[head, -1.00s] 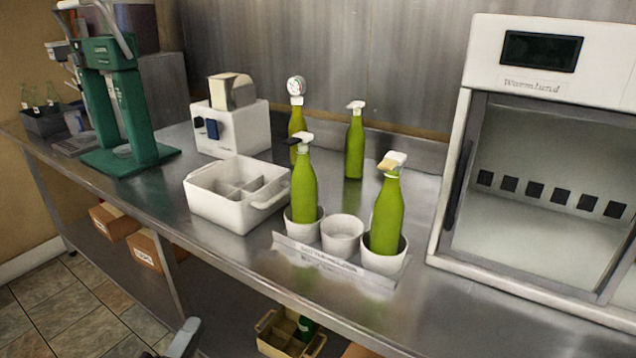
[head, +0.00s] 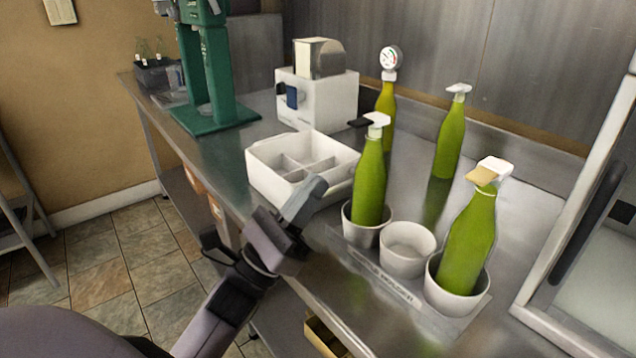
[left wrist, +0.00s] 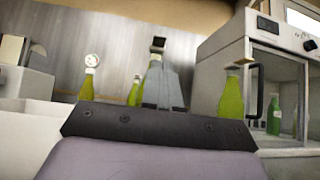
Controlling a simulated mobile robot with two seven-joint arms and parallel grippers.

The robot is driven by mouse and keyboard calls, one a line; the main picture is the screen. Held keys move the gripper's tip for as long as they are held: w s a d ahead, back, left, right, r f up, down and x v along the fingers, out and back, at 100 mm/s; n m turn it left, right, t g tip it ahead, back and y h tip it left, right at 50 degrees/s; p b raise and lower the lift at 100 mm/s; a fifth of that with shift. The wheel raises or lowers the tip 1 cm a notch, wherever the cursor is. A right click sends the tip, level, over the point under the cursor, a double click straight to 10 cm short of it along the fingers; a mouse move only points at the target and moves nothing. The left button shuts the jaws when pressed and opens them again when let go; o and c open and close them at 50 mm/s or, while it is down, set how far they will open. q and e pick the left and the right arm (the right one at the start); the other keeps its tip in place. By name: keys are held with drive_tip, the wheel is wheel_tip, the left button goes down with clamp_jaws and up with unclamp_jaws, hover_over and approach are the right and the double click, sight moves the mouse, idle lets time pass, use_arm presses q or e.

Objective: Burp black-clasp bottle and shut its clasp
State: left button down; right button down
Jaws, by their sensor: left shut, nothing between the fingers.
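The black-clasp bottle (head: 369,184), green with a white cap and a black clasp (head: 360,123) sticking out to the left, stands in the left cup (head: 362,232) of the holder. A second green bottle (head: 467,243) with a tan clasp (head: 482,176) stands tilted in the right cup (head: 458,296). The middle cup (head: 407,250) is empty. My left gripper (head: 313,190) is shut and empty, left of the black-clasp bottle and apart from it. In the left wrist view my fingers (left wrist: 162,80) hide most of that bottle; the black clasp (left wrist: 158,43) shows above them. My right gripper is not in view.
A white divided bin (head: 265,175) stands left of the bottles. Behind are a gauge-topped bottle (head: 386,100), another capped bottle (head: 450,140) and a white device (head: 330,100). A glass-door cabinet (head: 570,240) bounds the right. A green press (head: 210,70) stands far left.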

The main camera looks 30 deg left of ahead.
sight(355, 126)
use_arm(q)
drive_tip(key=p+x, duration=0.2)
drive_tip(key=x, duration=0.5)
drive_tip(key=shift+s, duration=0.1)
drive_tip(key=shift+r, duration=0.15)
drive_tip(key=shift+w, duration=0.25)
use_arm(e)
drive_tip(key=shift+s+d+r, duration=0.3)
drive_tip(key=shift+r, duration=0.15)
use_arm(q)
drive_tip(key=shift+s+r+g+p, duration=0.1)
drive_tip(key=shift+r+g+p, duration=0.25)
drive_tip(key=shift+p, duration=0.45)
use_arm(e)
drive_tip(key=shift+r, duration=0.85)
use_arm(q)
drive_tip(key=shift+r, duration=0.1)
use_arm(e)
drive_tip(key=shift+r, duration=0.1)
